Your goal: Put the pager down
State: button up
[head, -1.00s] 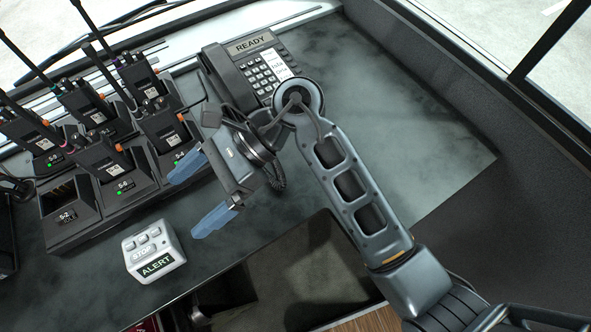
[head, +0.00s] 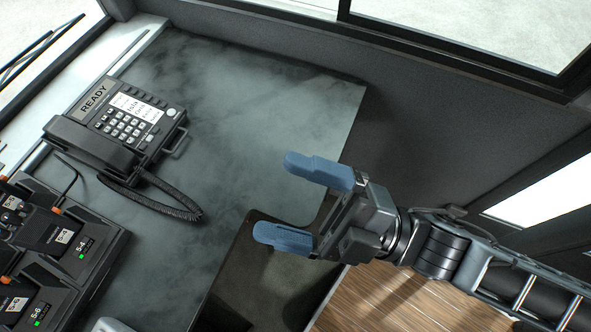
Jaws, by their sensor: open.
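A small white pager-like box stood on the counter in the earlier view; now only a pale edge of it (head: 112,325) shows at the bottom of the picture. My gripper (head: 301,203) is open, its two blue fingers apart and pointing left. Nothing is between the fingers. It is above the counter's right edge, well to the right of the box. The dark grey counter (head: 235,110) spreads to the left of and behind the gripper.
A black desk phone (head: 120,122) marked READY stands at the left with its coiled cord on the counter. A radio charger rack (head: 100,250) fills the lower left. The counter's back middle is clear. Wood floor (head: 385,298) shows below right.

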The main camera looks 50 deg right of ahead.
jog(key=s+d+f+m+g+h, duration=0.1)
jog(key=s+d+m+h, duration=0.3)
jog(key=m, duration=0.4)
jog(key=s+d+f+m+g+h, duration=0.2)
jog(key=s+d+m+g+h, duration=0.2)
jog(key=m, duration=0.4)
jog(key=shift+s+d+f+m+h, duration=0.25)
jog(key=shift+s+m+h, duration=0.25)
jog(key=shift+s, duration=0.5)
